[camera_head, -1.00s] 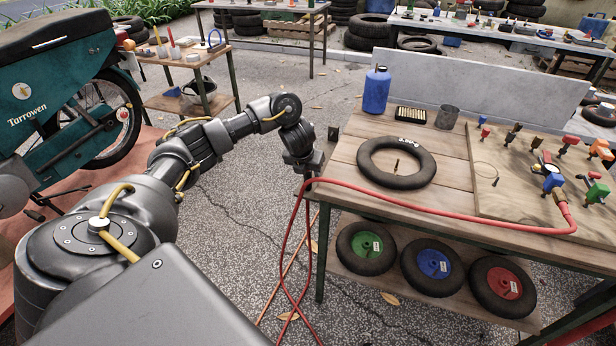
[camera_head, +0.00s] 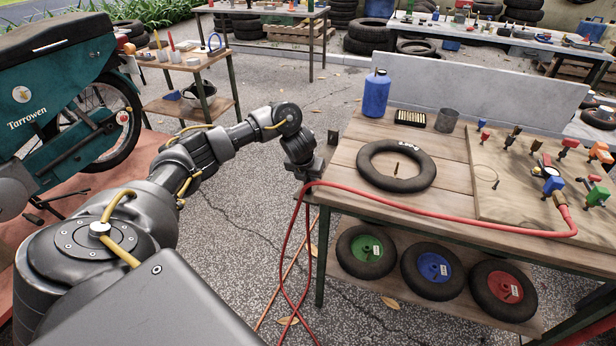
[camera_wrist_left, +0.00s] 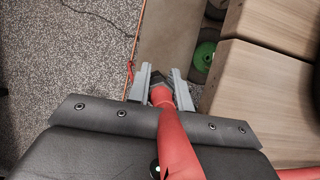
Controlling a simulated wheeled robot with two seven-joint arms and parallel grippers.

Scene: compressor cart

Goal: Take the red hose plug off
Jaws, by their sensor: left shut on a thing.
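My left gripper (camera_head: 307,185) is at the left edge of the workbench (camera_head: 450,160), low beside the bench top. In the left wrist view its two grey fingers (camera_wrist_left: 160,88) are shut around the dark end of the red hose plug (camera_wrist_left: 166,98). The red plug widens toward the camera and hides part of my wrist. The red hose (camera_head: 440,213) runs from near my gripper across the bench top to a fitting at the right. Another length of it hangs down beside the bench. My right gripper is out of view.
A board of coloured fittings (camera_head: 540,170) lies at the right. Wheels sit on the lower shelf.

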